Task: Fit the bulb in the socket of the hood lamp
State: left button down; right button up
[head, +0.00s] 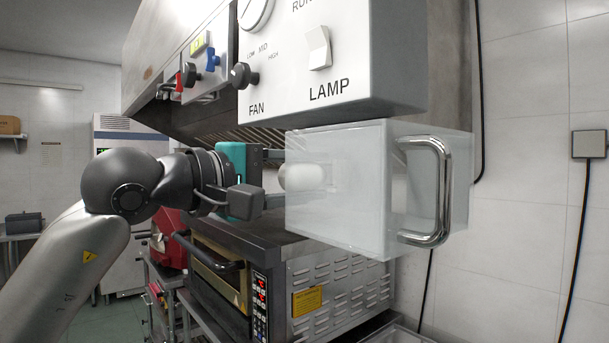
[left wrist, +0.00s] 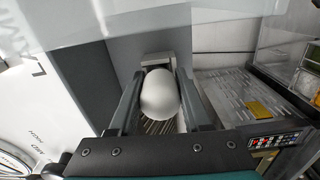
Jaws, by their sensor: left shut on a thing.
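My left gripper (head: 300,178) reaches in from the left, below the hood's control panel. It is shut on a white rounded bulb (head: 302,177). In the left wrist view the bulb (left wrist: 160,95) sits between the two fingers, its round glass toward the camera. A frosted, see-through box with a metal handle (head: 440,190), seemingly the lamp cover, hangs below the panel. The fingertips and part of the bulb show dimly through or against it. A small pale block (left wrist: 158,62) lies beyond the bulb; I cannot tell whether it is the socket. The bulb's base is hidden. My right gripper is out of view.
The panel (head: 330,80) above carries a FAN knob (head: 243,76) and a LAMP rocker switch (head: 319,47). A stand oven (head: 330,290) is below the box. A tiled wall with cables is at the right.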

pick_arm(q)
jog(key=shift+c, duration=1.9)
grip_release()
jog(key=shift+o, duration=0.5)
jog(key=shift+w+d, duration=0.1)
jog(key=shift+d, duration=0.1)
jog(key=b+v, duration=0.4)
jog(key=v, duration=1.1)
jog(key=shift+a, duration=0.15)
